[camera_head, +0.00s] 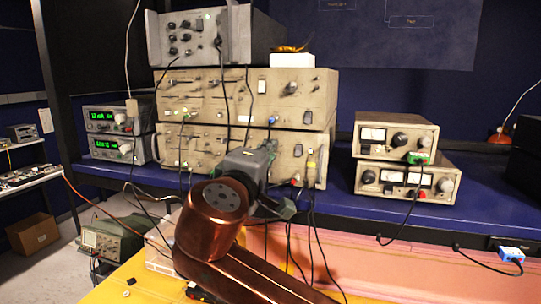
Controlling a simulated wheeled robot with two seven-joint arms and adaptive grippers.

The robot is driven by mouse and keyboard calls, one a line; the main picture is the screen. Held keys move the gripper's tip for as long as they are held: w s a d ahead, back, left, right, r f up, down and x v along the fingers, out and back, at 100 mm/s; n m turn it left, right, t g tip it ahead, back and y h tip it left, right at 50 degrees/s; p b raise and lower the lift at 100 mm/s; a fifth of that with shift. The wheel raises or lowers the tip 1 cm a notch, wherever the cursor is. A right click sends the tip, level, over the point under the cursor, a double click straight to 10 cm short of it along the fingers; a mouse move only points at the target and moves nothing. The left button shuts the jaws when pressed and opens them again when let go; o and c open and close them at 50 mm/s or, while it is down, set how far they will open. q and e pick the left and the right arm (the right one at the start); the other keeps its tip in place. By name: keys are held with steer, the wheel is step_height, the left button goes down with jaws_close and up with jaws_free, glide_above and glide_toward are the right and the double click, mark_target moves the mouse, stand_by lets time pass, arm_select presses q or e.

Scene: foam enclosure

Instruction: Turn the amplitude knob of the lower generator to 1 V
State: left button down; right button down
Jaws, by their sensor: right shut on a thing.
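Two wide beige units are stacked on the blue bench. The upper generator (205,92) sits on the lower generator (205,145). My right gripper (271,146) is at the front panel of the lower generator, right of its middle. It is shut on a knob there, which I take to be the amplitude knob; gripper and wrist hide the knob and its scale. Another knob (298,150) shows just right of the fingers. I cannot read any voltage marking. My left gripper is not in view.
Cables hang over the generators' fronts close to my right gripper. A grey instrument (185,36) stands on top. Two small units with green displays (104,145) stand left, two metered units (400,183) right. The blue bench top (338,190) has a narrow clear gap between the stacks.

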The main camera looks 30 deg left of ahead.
steer(key=shift+m, duration=0.7)
steer(key=c, duration=1.9)
jaws_free()
steer(key=shift+w, duration=0.1)
steer(key=v, duration=1.2)
steer(key=shift+a+f, duration=0.1)
